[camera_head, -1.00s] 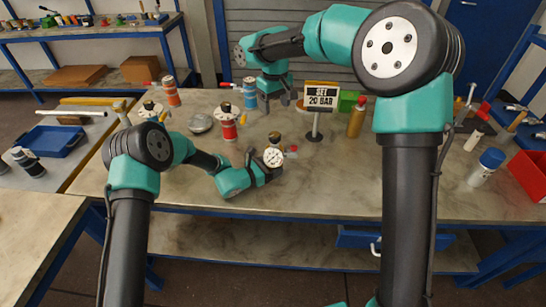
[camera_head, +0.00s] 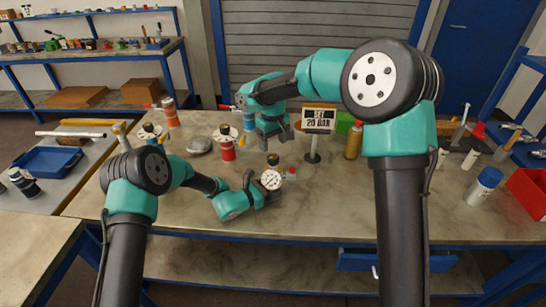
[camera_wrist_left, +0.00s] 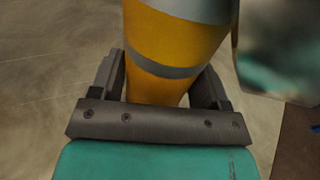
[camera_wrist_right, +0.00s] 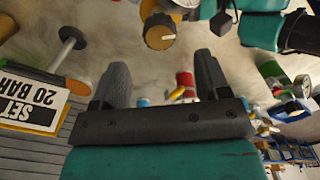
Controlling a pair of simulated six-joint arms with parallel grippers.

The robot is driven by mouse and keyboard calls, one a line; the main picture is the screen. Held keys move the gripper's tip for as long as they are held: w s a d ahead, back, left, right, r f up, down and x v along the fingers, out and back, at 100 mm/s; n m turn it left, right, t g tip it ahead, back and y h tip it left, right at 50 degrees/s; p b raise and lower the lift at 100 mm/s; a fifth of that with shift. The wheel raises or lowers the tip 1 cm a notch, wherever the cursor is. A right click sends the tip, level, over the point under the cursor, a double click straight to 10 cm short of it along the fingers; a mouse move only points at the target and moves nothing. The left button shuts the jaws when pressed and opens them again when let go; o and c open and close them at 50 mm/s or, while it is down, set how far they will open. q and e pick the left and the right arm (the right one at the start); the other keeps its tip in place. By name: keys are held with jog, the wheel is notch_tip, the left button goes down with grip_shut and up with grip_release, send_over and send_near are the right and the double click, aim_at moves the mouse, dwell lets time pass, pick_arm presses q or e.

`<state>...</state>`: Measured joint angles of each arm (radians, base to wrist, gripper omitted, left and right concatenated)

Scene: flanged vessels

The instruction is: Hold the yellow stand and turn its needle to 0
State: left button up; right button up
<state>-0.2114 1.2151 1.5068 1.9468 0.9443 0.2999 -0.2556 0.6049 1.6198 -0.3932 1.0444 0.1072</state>
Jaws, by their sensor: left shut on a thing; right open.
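The yellow stand fills the left wrist view as a yellow body with grey bands (camera_wrist_left: 165,87), between the jaws of my left gripper (camera_wrist_left: 165,80), which is shut on it. In the head view its white dial (camera_head: 271,180) faces up beside the left gripper (camera_head: 264,188), with a dark, gold-topped knob (camera_head: 273,160) behind it. The needle's reading is too small to tell. My right gripper (camera_head: 274,134) is open and empty, pointing down, above and behind the knob. In the right wrist view the knob (camera_wrist_right: 160,32) lies beyond its open fingers (camera_wrist_right: 160,80), apart from them.
A sign reading SET 20 BAR (camera_head: 319,118) stands on a post right of my right gripper. A red vessel (camera_head: 227,149) stands to the left, and a gold cylinder (camera_head: 353,143) to the right. The bench front (camera_head: 340,205) is clear.

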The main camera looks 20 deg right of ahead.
aim_at(273, 157)
notch_tip(273, 157, down, 7)
jog(key=shift+r, duration=0.2)
jog(key=shift+c, duration=0.5)
jog(key=c, duration=0.8)
jog(key=shift+m, duration=1.8)
jog(key=o, duration=0.9)
